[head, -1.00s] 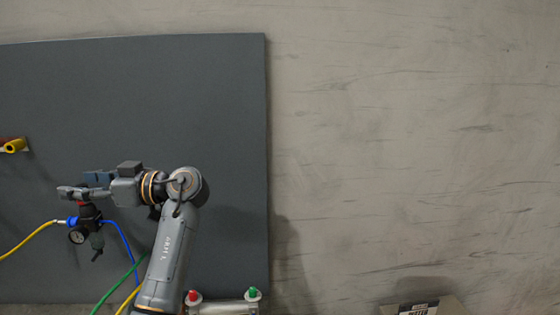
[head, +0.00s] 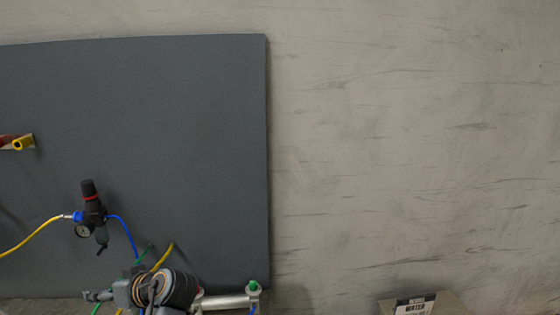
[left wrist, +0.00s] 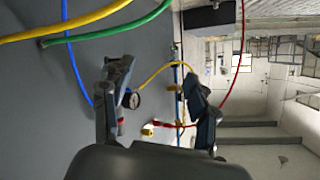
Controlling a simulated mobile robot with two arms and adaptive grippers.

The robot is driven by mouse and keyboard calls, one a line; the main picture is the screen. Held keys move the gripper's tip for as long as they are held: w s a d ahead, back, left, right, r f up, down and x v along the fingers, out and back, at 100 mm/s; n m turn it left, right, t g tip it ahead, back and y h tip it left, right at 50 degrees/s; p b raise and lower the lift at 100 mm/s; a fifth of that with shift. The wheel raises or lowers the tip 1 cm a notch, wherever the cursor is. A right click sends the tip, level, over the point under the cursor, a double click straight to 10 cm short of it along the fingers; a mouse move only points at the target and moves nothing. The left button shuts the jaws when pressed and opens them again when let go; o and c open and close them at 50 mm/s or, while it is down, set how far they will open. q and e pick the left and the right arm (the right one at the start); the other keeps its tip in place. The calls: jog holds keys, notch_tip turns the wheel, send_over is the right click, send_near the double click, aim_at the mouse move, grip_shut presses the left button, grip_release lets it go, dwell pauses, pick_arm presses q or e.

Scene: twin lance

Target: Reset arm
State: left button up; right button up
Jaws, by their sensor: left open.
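My left gripper (head: 98,296) is low in the head view, near the bottom edge of the dark panel, pointing left. In the left wrist view its two fingers (left wrist: 160,105) stand apart with nothing held between them. Beyond the fingers, hoses and a small round gauge (left wrist: 132,101) show. My right gripper is not in view.
The dark grey panel (head: 170,120) carries a regulator (head: 93,205) with yellow and blue hoses, and a yellow fitting (head: 22,143) at the far left. A silver cylinder with a green fitting (head: 253,287) lies by my left wrist. A box labelled water (head: 416,306) stands lower right.

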pick_arm(q)
jog(key=s+d+f+m+h, duration=0.2)
jog(key=s+f, duration=0.2)
jog(key=f, duration=0.1)
jog(key=s+d+f+m+h, duration=0.2)
jog(key=s+f, duration=0.3)
jog(key=f, duration=0.1)
jog(key=s+d+f+m+h, duration=0.2)
jog(key=s+f, duration=0.2)
jog(key=f, duration=0.2)
jog(key=shift+s+d+m+h, duration=0.25)
jog(key=shift+d+m+h, duration=0.05)
jog(key=shift+d, duration=0.05)
jog(key=s+d+f+m+g+h, duration=0.1)
jog(key=s+d+f+m+h, duration=0.15)
jog(key=s+d, duration=0.45)
jog(key=s+d+f+m+h, duration=0.1)
jog(key=s+d+m+h, duration=0.25)
jog(key=s, duration=0.65)
notch_tip(320, 180, down, 33)
jog(key=s+g+b, duration=0.1)
jog(key=s+b, duration=0.1)
jog(key=b, duration=0.4)
jog(key=s+a+f+g+b, duration=0.1)
jog(key=s+a+f+b, duration=0.2)
jog(key=s+f, duration=1.3)
notch_tip(320, 180, down, 3)
jog(key=shift+f+n+g+b, duration=0.1)
jog(key=shift+n+g+b, duration=0.2)
jog(key=shift+b, duration=0.2)
